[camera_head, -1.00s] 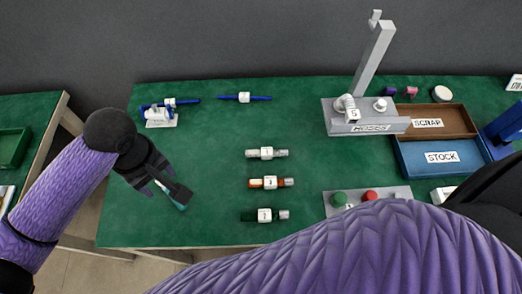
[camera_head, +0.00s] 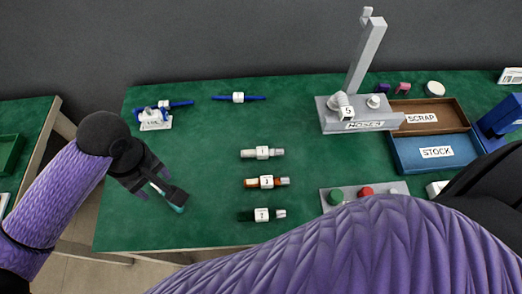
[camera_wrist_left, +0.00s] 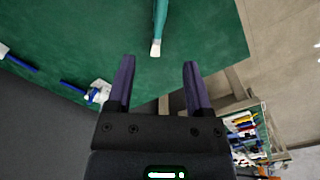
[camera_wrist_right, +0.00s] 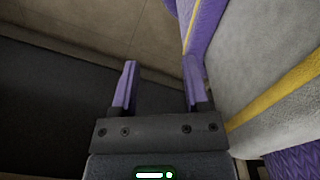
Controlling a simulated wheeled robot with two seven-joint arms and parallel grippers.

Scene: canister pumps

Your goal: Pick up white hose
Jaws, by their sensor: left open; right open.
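A pale cylinder with a tag (camera_head: 248,154) lies in the middle of the table; I cannot tell which is the white hose. My left gripper (camera_head: 160,193) is open and empty above the table's left front. A teal tool with a white tip (camera_wrist_left: 157,30) lies beyond its fingers in the left wrist view, apart from them. My right gripper (camera_wrist_right: 158,80) is open and empty, away from the tabletop.
An orange (camera_head: 252,183) and a dark green cylinder (camera_head: 248,215) lie in front of the pale one. Blue rods (camera_head: 225,98) and a small white fixture (camera_head: 155,122) are at the back left. SCRAP (camera_head: 458,118) and STOCK (camera_head: 457,152) trays stand right. The grey stand has a tall post.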

